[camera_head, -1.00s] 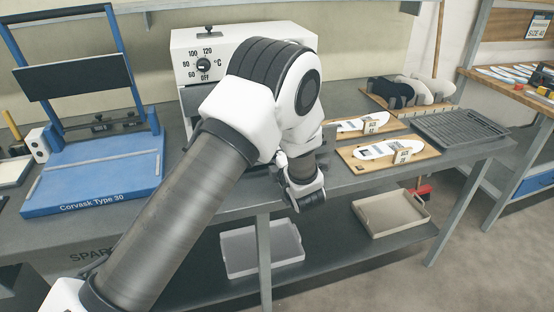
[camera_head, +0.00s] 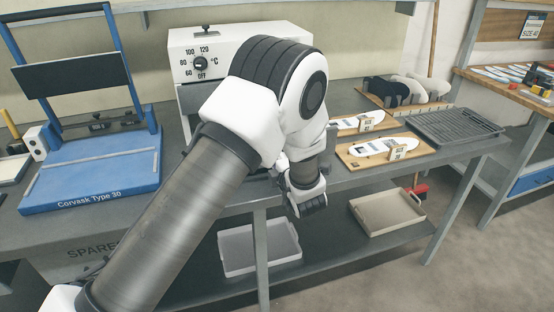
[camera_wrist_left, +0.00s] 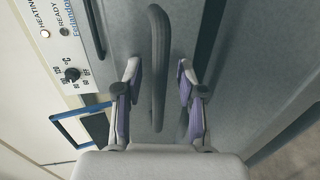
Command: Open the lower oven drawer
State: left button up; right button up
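The oven (camera_head: 230,55) stands on the bench at the back, with a white control panel and dial. My left arm hides most of its front in the head view. In the left wrist view a grey front panel (camera_wrist_left: 120,25) carries a long dark bar handle (camera_wrist_left: 158,100). I cannot tell for sure whether this is the lower drawer. My left gripper (camera_wrist_left: 159,70) is open, with one finger on each side of the handle and a gap to both. It also shows in the head view (camera_head: 309,200), fingertips unclear. My right gripper is not in view.
A blue press (camera_head: 95,175) stands left of the oven. Wooden boards with insoles (camera_head: 386,152) and a dark grid tray (camera_head: 455,129) lie to the right. Two trays, one grey (camera_head: 260,265) and one beige (camera_head: 388,229), sit on the lower shelf.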

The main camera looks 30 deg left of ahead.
pick_arm(q)
jog(key=v, duration=0.7)
jog(key=shift+s, duration=0.15)
jog(key=shift+d, duration=0.1)
